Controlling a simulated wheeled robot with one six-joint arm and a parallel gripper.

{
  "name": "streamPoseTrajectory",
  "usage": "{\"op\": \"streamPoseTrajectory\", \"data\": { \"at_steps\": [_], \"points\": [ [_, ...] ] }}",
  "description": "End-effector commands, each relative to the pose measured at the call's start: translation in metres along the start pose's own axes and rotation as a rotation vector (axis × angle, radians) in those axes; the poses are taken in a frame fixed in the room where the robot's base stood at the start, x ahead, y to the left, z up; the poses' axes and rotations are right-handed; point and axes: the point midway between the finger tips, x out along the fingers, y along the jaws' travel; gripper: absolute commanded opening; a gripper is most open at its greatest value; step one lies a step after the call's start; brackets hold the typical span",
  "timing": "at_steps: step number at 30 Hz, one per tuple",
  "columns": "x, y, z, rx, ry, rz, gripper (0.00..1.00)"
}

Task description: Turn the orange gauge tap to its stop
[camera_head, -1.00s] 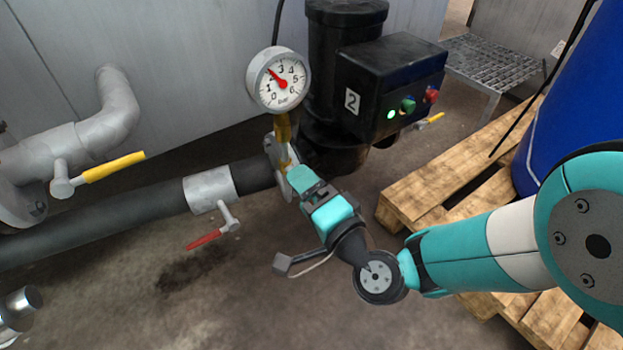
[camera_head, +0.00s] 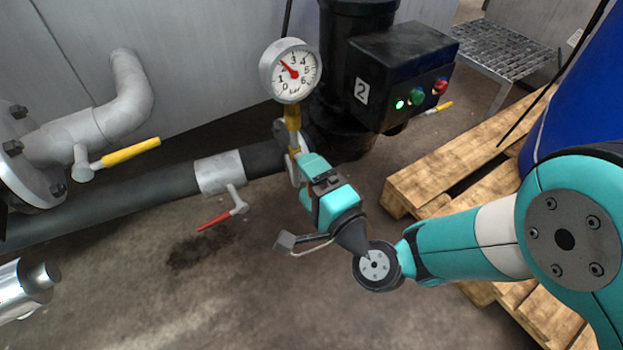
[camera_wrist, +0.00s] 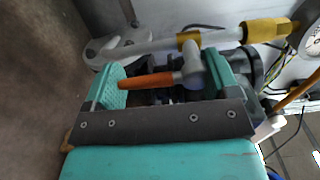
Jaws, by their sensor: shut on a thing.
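The orange gauge tap (camera_wrist: 146,81) shows in the wrist view as an orange lever on a grey hub, below the yellow-banded gauge stem (camera_wrist: 265,30). My gripper (camera_wrist: 163,76) is shut on the tap, with the lever and hub between its teal finger pads. In the head view my gripper (camera_head: 307,170) is at the pipe fitting under the round white gauge (camera_head: 291,70), and it hides the tap there. The gauge's red needle points up and left, near the 2.
A black box (camera_head: 400,75) marked 2 stands right of the gauge. A red-handled valve (camera_head: 228,210) and a yellow-handled valve (camera_head: 125,153) are to the left. A wooden pallet (camera_head: 440,180) and a blue drum (camera_head: 580,110) are on the right.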

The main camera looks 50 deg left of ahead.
Motion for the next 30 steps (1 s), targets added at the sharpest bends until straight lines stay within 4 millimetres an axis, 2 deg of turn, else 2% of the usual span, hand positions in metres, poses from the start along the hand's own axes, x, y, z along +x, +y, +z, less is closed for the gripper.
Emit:
{"op": "streamPoseTrajectory", "data": {
  "at_steps": [1, 3, 17, 30],
  "points": [
    [0.001, -0.002, -0.001, 0.004, 0.002, -0.005, 0.84],
    [0.001, -0.002, -0.001, 0.003, 0.002, -0.004, 1.0],
    [-0.002, 0.001, 0.0, 0.003, -0.001, 0.001, 1.0],
    [-0.046, 0.009, -0.001, 0.001, 0.001, -0.001, 1.0]
  ]
}}
